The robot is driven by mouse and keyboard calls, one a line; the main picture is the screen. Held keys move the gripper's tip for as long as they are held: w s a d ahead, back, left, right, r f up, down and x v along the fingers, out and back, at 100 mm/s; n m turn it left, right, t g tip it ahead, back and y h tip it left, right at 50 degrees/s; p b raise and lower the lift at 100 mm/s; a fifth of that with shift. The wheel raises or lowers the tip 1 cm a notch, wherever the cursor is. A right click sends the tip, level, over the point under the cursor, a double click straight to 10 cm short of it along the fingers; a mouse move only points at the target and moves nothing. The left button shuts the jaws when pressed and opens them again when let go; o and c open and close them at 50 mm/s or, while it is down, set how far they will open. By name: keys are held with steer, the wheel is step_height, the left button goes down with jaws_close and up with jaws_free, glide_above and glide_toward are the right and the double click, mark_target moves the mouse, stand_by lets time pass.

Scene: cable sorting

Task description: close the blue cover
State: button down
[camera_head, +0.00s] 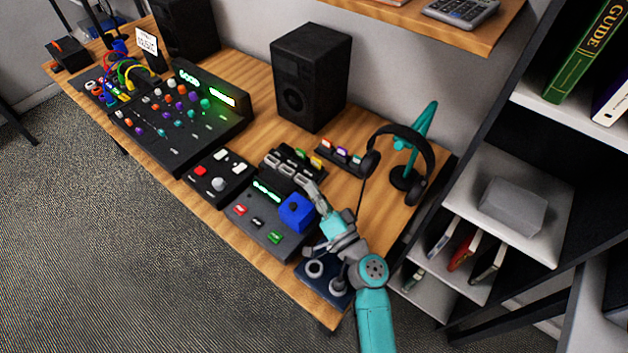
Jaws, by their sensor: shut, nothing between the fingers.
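The blue cover (296,213) is a box-like blue piece at the right end of a dark control panel (262,222) on the wooden desk. Whether it is fully down or raised is hard to tell from this angle. My gripper (311,188) is shut and empty, just right of and behind the cover in the picture. Its fingers point up and left, toward the dark block with grey switches (288,168). The gap between my fingers and the cover is too small to judge, and the cover's right side is partly hidden by my gripper.
A headphone stand (424,124) with black headphones and a black speaker (309,78) stand behind. A small panel with a red button (217,178) and a large mixer (182,115) lie to the left. A dark blue panel with round knobs (312,271) sits near the desk's front edge.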

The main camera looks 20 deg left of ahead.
step_height(320, 180, up, 9)
steer(key=shift+r, duration=0.2)
stand_by(0.3)
